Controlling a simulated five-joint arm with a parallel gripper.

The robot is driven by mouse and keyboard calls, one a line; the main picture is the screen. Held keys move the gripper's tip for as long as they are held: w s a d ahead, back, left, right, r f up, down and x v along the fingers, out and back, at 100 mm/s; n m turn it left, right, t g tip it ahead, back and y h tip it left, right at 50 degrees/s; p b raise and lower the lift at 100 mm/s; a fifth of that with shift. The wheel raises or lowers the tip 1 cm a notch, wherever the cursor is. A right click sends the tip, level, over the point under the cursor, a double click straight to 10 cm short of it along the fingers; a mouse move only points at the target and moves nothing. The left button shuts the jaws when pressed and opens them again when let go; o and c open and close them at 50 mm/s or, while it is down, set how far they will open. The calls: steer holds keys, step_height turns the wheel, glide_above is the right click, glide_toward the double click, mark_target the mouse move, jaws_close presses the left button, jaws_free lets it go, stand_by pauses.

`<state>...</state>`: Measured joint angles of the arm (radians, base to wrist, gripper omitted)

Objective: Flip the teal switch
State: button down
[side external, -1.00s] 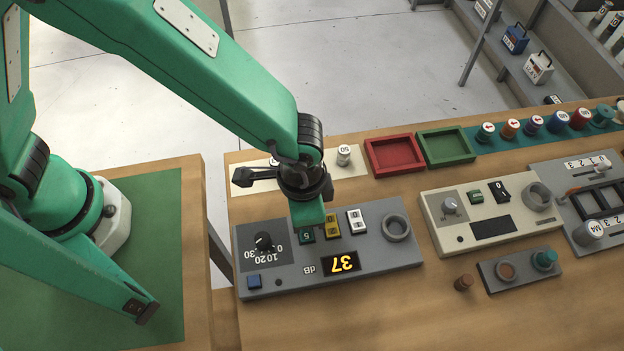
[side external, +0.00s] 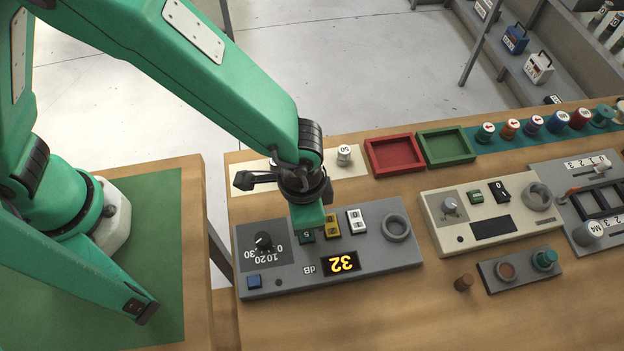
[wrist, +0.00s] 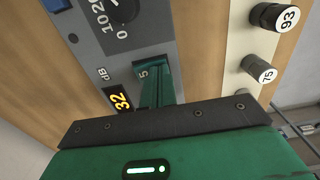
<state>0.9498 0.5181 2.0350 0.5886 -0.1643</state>
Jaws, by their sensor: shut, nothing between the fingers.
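The teal switch (side external: 306,237), marked 5, sits on a grey attenuator box (side external: 405,260), left of a yellow switch (side external: 331,227) and a white switch (side external: 356,220). My gripper (side external: 308,227) is shut and empty, pointing down right at the teal switch and partly hiding it. In the wrist view the teal switch (wrist: 143,70) shows just beyond my green fingers (wrist: 161,86); whether they touch it I cannot tell. The display (side external: 341,263) reads 32 dB.
Red (side external: 396,153) and green (side external: 447,146) trays lie behind. A cream box (side external: 520,230) stands to the right. Labelled plugs, including 93 (wrist: 288,18) and 75 (wrist: 266,75), stand near my gripper.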

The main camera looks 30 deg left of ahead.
steer(key=shift+r, duration=0.1)
step_height(320, 180, up, 7)
stand_by(1.1)
steer(key=w+a+r+n+t+h, duration=0.1)
steer(key=w+a+r+n, duration=0.15)
steer(key=a+r, duration=0.5)
steer(key=w+a+r+n+t, duration=0.1)
steer(key=w+a+r+n, duration=0.3)
steer(key=a, duration=0.6)
steer(key=s+a+r+n+t, duration=0.1)
steer(key=s+a+r, duration=0.2)
steer(key=a, duration=0.4)
steer(key=s+a+r+n+t+y, duration=0.1)
steer(key=s+a+r+t, duration=0.1)
steer(key=a, duration=0.6)
steer(key=shift+s+a+r+t, duration=0.3)
steer(key=shift+s+r, duration=0.15)
steer(key=shift+s, duration=0.95)
steer(key=shift+n, duration=0.25)
